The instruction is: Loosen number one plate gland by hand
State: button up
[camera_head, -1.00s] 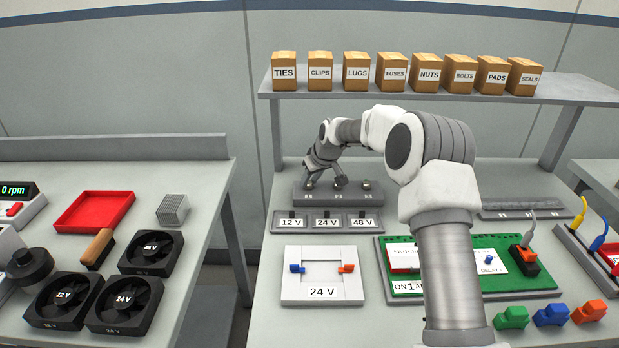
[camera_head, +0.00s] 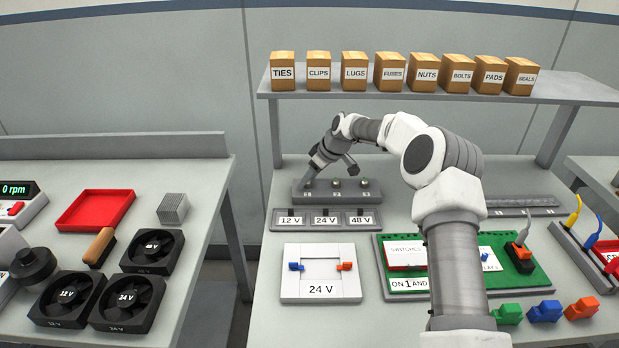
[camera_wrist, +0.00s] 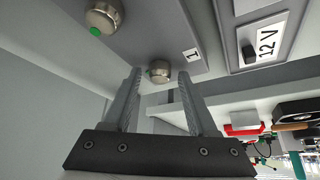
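The grey gland plate (camera_head: 370,196) stands at the back of the middle table, with a row of metal glands on it. My gripper (camera_head: 308,182) is at its left end and hides the leftmost gland in the head view. In the wrist view my gripper (camera_wrist: 160,76) is open. The number one gland (camera_wrist: 160,72), beside the label 1, shows between its fingertips, with a gap on both sides. A neighbouring gland (camera_wrist: 104,16) with a green mark is at the upper left. The middle gland (camera_head: 337,183) and right gland (camera_head: 364,182) stand clear.
A grey strip of 12 V, 24 V and 48 V switches (camera_head: 325,228) lies just in front of the plate. A white 24 V frame (camera_head: 322,292) and a green board (camera_head: 520,278) are nearer. A shelf with labelled boxes (camera_head: 354,66) is above and behind.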

jog(key=shift+a+f+m+t+h+b, duration=0.1)
jog(key=shift+m+t+h+b, duration=0.25)
jog(key=shift+m+b, duration=0.4)
jog(key=m+t+h+b, duration=0.1)
jog(key=m, duration=0.2)
jog(key=shift+s+a, duration=0.1)
jog(key=shift+a, duration=0.05)
jog(key=m+h, duration=0.1)
jog(key=m, duration=0.1)
jog(key=m+t+h+b, duration=0.1)
jog(key=m, duration=0.2)
jog(key=shift+a+h, duration=0.15)
jog(key=shift+h, duration=0.2)
jog(key=shift+m+h, duration=0.3)
jog(key=shift+m, duration=0.45)
grip_shut()
